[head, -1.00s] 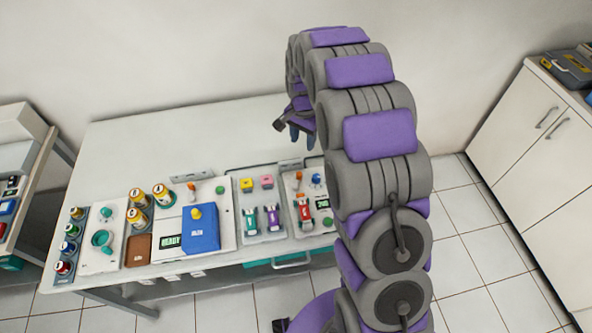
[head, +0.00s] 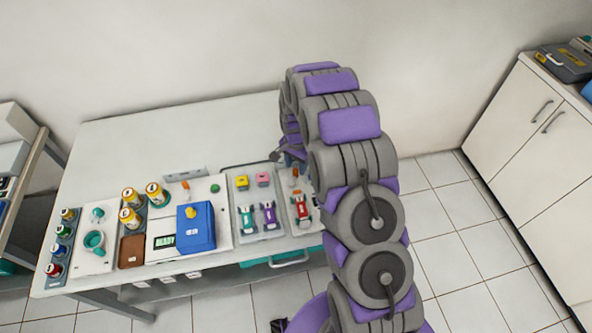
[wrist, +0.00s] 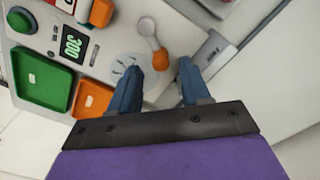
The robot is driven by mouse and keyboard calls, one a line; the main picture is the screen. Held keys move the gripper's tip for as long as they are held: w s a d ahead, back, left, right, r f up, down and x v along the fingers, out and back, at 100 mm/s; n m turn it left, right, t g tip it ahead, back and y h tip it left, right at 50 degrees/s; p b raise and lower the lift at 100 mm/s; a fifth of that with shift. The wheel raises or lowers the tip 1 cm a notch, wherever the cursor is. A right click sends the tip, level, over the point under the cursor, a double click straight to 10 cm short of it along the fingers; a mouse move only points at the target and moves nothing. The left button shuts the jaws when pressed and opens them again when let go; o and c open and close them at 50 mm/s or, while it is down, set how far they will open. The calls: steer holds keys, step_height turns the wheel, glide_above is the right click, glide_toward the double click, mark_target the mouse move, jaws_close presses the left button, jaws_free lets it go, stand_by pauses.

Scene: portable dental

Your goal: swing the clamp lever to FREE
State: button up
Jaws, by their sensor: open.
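A lever with a grey arm and an orange tip (wrist: 160,60) shows in the wrist view, pivoted on a pale round hub (wrist: 147,27); I take it to be the clamp lever. In the head view an orange lever part (head: 295,173) shows at the right-hand station, partly behind my arm. My gripper (wrist: 157,84) is open, its two blue fingers apart. In the wrist picture the orange tip lies just above the gap between the fingertips; contact cannot be told. I cannot read any FREE mark.
Beside the lever are a small grey labelled block (wrist: 207,52), a pale disc with dark marks (wrist: 120,66), a display (wrist: 72,45), a green tray (wrist: 42,80) and an orange tray (wrist: 90,100). A blue box (head: 197,228) stands further left. The table's back left (head: 170,135) is clear.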

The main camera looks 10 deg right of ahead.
mark_target(295, 170)
steer(key=shift+a+f, duration=0.15)
steer(key=shift+f, duration=1.35)
jaws_close()
